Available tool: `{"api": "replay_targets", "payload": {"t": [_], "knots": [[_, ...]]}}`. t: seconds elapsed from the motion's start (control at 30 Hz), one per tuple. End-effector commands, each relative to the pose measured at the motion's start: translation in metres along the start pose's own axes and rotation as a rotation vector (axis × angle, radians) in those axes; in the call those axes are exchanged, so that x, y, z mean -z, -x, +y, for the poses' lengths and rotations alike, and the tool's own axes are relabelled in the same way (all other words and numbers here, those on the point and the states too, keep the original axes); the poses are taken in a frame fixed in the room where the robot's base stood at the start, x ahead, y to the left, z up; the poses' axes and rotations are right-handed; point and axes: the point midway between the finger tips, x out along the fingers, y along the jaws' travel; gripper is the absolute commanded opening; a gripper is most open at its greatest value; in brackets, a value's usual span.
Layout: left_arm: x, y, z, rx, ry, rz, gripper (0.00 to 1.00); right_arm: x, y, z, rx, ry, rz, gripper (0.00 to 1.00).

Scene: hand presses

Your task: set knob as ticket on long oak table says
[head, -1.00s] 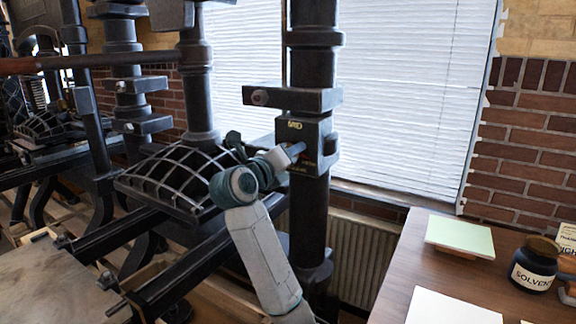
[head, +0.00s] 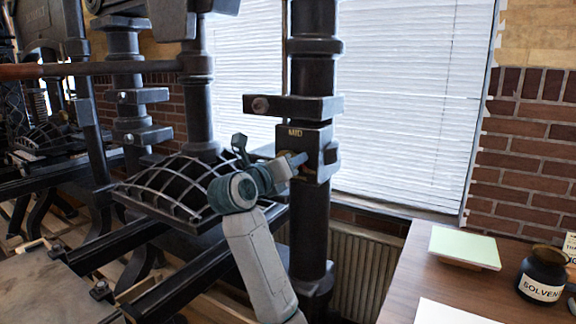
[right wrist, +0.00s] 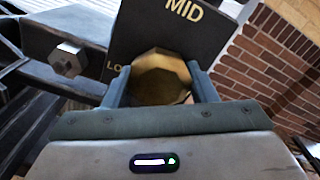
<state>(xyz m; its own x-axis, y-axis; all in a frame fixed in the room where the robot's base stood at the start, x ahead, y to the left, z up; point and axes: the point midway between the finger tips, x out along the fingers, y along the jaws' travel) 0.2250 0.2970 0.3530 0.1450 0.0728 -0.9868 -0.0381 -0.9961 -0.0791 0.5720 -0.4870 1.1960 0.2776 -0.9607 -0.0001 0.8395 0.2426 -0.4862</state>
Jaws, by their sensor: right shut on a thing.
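The knob (right wrist: 160,82) is a brass, many-sided piece on a dark block of the iron press, under the gold word MID. In the right wrist view my right gripper (right wrist: 162,88) has one finger on each side of the knob and is shut on it. Part of a second gold label, starting "LO", shows left of the knob. In the head view the block (head: 291,133) sits on the press column, and my right gripper (head: 298,160) reaches it and hides most of the knob. I cannot make out a pointer mark. My left gripper is not in view.
A brown table (head: 402,277) at the right holds a pale green pad (head: 464,246), a white sheet (head: 450,312) and a dark SOLVENT jar (head: 543,275). A partly cut-off card (head: 570,246) stands behind the jar. Press rails and a curved grid (head: 170,182) lie left of my arm.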

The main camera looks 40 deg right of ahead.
Motion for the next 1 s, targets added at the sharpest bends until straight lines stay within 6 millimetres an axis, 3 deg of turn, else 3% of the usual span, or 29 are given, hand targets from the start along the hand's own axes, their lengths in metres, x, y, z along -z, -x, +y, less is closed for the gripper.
{"api": "replay_targets", "payload": {"t": [0.07,0.1,0.17,0.57,0.67,1.0], "knots": [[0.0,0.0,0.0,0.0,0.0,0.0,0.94,0.002,0.0,0.001,-0.002,0.002,0.004,0.29],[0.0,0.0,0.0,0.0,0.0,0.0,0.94,0.002,0.0,0.001,-0.002,0.002,0.004,0.6],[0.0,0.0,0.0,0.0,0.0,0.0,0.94,0.001,0.0,0.001,-0.002,0.002,0.003,0.72],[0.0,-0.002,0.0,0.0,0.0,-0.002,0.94,0.001,0.005,0.001,-0.003,0.0,0.0,0.73],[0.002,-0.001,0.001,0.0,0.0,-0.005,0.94,0.001,0.016,0.002,-0.005,-0.003,-0.001,0.73],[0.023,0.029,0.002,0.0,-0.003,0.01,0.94,0.002,0.07,0.003,-0.007,-0.002,0.002,0.73]]}}
